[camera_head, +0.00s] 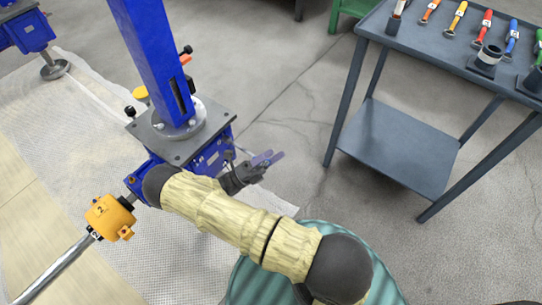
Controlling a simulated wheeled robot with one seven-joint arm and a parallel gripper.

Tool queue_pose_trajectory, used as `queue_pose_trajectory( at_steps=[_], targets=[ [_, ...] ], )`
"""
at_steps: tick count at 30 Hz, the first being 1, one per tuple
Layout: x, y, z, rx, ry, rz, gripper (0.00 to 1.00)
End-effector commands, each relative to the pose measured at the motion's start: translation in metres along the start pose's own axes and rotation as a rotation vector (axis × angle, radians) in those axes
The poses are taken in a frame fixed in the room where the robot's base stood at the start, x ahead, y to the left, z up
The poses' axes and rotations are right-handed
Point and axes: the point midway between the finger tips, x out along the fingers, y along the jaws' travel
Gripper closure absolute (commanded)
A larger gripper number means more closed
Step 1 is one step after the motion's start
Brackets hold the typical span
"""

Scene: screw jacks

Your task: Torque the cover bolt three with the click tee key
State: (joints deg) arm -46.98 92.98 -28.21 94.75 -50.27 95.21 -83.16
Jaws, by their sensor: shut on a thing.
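A blue screw jack (158,60) rises in the upper middle of the view, with a grey square plate (149,133) around its foot. Below the plate is its blue gear housing (211,159), with a light label on its side. My gripper (250,172) is at the right side of this housing, close to it, and shut on a small purple piece that looks like part of the click tee key (272,158). The tool's lower part and tip are hidden or too small to tell. Cover bolt three cannot be picked out; my arm and gripper cover part of the housing.
An orange numbered unit (109,217) sits on a shaft (52,268) at lower left. A grey tool cart (447,62) with several coloured-handled tools stands at right, with a lower shelf (400,150). Another blue jack (28,30) is at upper left. The floor between housing and cart is clear.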

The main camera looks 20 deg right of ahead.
Motion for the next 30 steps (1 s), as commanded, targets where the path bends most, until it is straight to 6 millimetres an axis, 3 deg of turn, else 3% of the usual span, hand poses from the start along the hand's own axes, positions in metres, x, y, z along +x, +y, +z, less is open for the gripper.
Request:
queue_pose_trajectory(
  at_steps=[7, 30],
  targets=[
    [-0.0012, -0.0013, -0.0006, 0.052, -0.003, -0.097, 0.80],
    [0.0038, -0.0033, -0.0071, 0.049, -0.003, -0.096, 0.80]
  ],
)
